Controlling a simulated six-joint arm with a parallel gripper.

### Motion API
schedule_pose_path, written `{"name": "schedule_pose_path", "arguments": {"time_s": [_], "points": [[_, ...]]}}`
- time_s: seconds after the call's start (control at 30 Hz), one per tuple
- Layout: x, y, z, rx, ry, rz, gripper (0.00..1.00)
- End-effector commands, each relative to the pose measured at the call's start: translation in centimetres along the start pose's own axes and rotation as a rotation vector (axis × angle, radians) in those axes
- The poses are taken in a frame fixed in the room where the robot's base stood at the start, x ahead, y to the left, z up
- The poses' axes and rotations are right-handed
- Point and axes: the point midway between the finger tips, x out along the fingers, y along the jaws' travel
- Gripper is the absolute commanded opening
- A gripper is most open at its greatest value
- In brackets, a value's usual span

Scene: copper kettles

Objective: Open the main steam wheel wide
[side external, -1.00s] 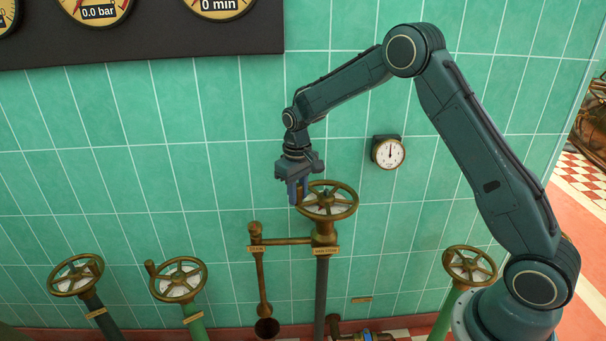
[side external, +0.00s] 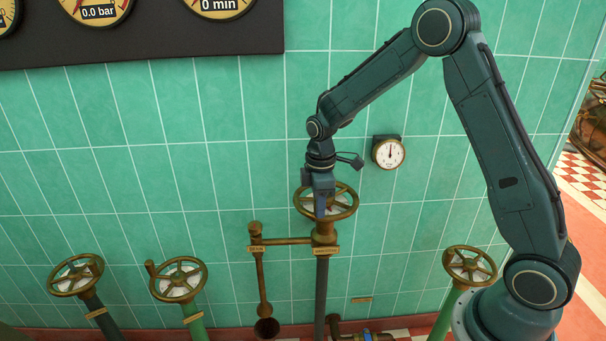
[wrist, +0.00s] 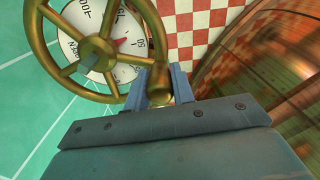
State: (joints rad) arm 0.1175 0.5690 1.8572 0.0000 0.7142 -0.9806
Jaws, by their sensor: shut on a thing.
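The main steam wheel (side external: 346,209) is a brass spoked handwheel on top of the middle pipe, with a small brass label (side external: 326,251) under it. In the wrist view the wheel (wrist: 47,68) fills the upper left, above a white dial (wrist: 78,49) with lettering and a red mark. My gripper (side external: 320,212) points down at the near side of the wheel's rim. In the wrist view its blue fingers are shut on the wheel's brass handle (wrist: 159,85), which stands up at the rim. The fingers partly hide the handle and rim.
Other brass wheels stand at the left (side external: 76,275), left of centre (side external: 178,279) and right (side external: 470,265). A brass side pipe (side external: 285,241) runs left from the main valve. A small round gauge (side external: 388,153) is on the tiled wall just right of my gripper.

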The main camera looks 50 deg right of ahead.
Motion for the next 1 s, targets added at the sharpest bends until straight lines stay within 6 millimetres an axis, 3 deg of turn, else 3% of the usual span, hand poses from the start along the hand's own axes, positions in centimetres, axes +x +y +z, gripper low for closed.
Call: {"name": "schedule_pose_path", "arguments": {"time_s": [0.43, 1.0], "points": [[-0.1, -0.8, 3.5, -0.413, -0.002, -0.004, 0.00], [-0.1, 0.3, 7.6, -0.929, -0.001, -0.004, 0.00]]}}
